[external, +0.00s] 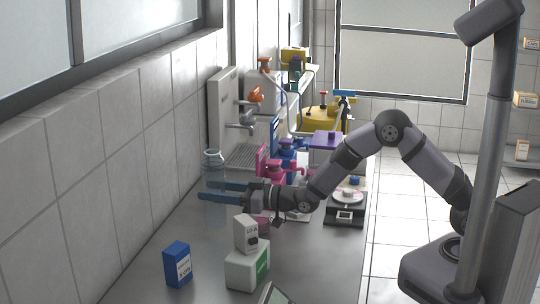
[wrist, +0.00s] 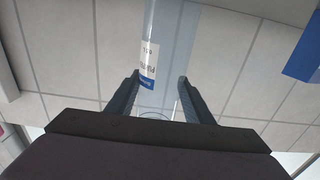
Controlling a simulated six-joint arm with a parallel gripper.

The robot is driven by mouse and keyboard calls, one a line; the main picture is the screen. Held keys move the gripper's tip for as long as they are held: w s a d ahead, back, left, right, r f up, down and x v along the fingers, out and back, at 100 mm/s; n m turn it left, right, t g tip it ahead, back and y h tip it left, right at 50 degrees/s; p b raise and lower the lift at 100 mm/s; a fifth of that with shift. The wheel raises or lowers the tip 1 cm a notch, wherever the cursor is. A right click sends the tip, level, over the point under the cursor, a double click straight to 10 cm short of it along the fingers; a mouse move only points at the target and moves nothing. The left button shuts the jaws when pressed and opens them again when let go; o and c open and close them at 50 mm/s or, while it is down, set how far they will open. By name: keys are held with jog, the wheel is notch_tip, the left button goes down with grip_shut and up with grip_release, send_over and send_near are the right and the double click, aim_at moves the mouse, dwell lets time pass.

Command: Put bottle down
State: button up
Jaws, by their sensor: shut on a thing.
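A clear bottle (external: 213,160) stands out faintly at the left end of my arm in the external view, its round neck above the fingers. My gripper (external: 205,190) is shut on it, with one finger on each side. In the wrist view the clear bottle (wrist: 174,40) lies between the two dark fingers of my gripper (wrist: 159,77), and its white and blue label shows. The bottle looks about upright. Its lower part is hard to see against the wall and bench, and I cannot tell whether its base touches the bench.
On the grey bench (external: 210,285), a blue box (external: 177,264) and a white-green box (external: 247,266) with a small white box (external: 245,233) on top stand nearer the camera. A black scale (external: 345,208) is at the right. A sink drainer (external: 245,157) and coloured equipment stand behind. The tiled wall is close on the left.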

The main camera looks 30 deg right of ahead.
jog(key=shift+f, duration=1.6)
jog(key=shift+f, duration=0.15)
jog(key=o, duration=1)
jog(key=shift+r, duration=0.2)
jog(key=b+v, duration=0.2)
jog(key=v, duration=1)
